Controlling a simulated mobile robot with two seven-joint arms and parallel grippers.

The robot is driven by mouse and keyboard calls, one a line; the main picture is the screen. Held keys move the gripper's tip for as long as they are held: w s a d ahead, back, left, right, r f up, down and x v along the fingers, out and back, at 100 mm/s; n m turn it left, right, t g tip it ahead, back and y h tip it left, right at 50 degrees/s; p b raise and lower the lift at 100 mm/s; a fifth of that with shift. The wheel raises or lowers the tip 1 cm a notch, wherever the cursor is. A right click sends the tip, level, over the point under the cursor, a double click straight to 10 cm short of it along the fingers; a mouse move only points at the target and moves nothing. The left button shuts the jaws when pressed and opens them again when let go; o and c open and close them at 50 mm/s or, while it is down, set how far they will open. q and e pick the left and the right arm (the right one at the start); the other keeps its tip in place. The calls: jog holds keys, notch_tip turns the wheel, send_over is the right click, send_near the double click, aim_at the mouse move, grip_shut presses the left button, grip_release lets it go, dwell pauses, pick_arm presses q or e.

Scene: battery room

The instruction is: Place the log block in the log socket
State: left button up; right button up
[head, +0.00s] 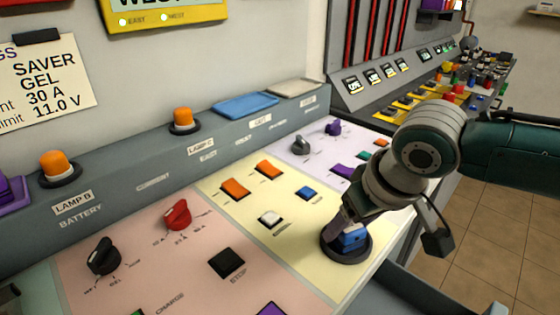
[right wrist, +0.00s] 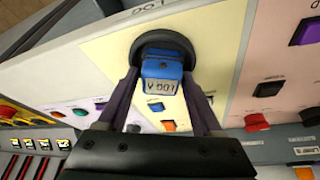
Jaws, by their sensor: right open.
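The log block (head: 353,241) is blue and sits in the round black log socket (head: 346,259) at the front right of the console's cream panel. In the right wrist view the block (right wrist: 160,75) shows upside-down lettering on its near face and stands in the dark ring of the socket (right wrist: 166,37). My right gripper (head: 350,230) is low over the socket. In the right wrist view its two fingers (right wrist: 160,84) are open, one on each side of the block. I cannot tell whether they touch it, or how deep the block is seated. My left gripper is out of view.
A white button (head: 271,218), a blue button (head: 306,193) and orange buttons (head: 268,169) are on the cream panel. A red knob (head: 178,215) and a black knob (head: 103,256) stand up on the pink panel. Tiled floor (head: 480,235) lies beyond the console's right edge.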

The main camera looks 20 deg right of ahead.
jog(key=p+v, duration=0.3)
jog(key=v, duration=0.9)
jog(key=s+a+f+n+y, duration=0.2)
jog(key=s+a, duration=0.6)
jog(key=s+d+h, duration=0.1)
jog(key=s, duration=0.7)
jog(key=shift+s+d+g+h, duration=0.2)
jog(key=shift+d+g+h, duration=0.2)
jog(key=shift+s+f, duration=0.1)
